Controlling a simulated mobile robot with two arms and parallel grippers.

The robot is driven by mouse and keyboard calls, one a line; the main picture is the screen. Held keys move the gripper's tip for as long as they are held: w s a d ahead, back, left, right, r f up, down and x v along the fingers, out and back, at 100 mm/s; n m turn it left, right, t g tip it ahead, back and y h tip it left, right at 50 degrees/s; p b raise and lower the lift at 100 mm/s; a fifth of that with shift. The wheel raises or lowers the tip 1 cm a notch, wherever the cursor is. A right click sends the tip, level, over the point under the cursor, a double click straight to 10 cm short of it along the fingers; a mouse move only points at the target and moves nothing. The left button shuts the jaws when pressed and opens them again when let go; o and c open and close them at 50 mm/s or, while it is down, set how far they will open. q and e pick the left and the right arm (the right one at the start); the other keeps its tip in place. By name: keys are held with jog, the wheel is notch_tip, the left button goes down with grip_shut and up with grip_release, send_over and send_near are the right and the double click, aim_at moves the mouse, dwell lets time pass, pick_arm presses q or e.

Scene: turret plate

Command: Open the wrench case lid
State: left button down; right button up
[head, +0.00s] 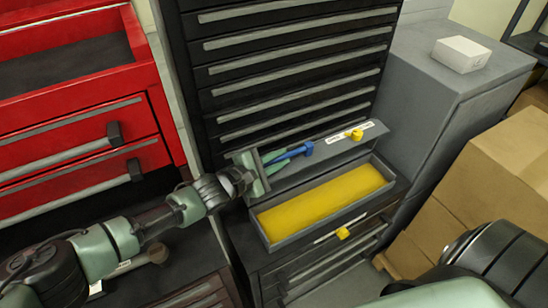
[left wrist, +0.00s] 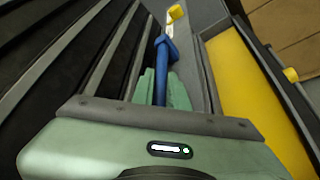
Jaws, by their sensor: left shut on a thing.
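The wrench case (head: 262,228) is a long grey box with a yellow inside (head: 320,202), on top of a dark drawer unit. Its grey lid (head: 325,148) stands raised along the back side, with a white label and a yellow latch (head: 354,135). My left gripper (head: 262,170) is at the left end of the lid, shut on a blue bar (head: 290,153). In the left wrist view the blue bar (left wrist: 161,65) lies between the green fingers (left wrist: 160,88), beside the lid (left wrist: 196,85). My right gripper is out of view.
A tall black drawer cabinet (head: 285,62) stands close behind the case. A red drawer chest (head: 75,150) is at left. A grey cabinet (head: 425,90) with a white box (head: 461,53) and cardboard boxes (head: 495,170) are at right. Another yellow latch (head: 342,233) is on the case's front.

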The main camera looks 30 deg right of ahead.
pick_arm(q)
jog(key=shift+f, duration=0.2)
jog(key=c, duration=1.7)
grip_release()
jog(key=shift+a, duration=0.1)
jog(key=b+v, duration=0.1)
jog(key=v, duration=0.5)
jog(key=shift+s+a, duration=0.1)
jog(key=shift+a, duration=0.2)
jog(key=shift+s+a+r, duration=0.15)
jog(key=shift+a+r, duration=0.2)
jog(key=shift+a, duration=0.05)
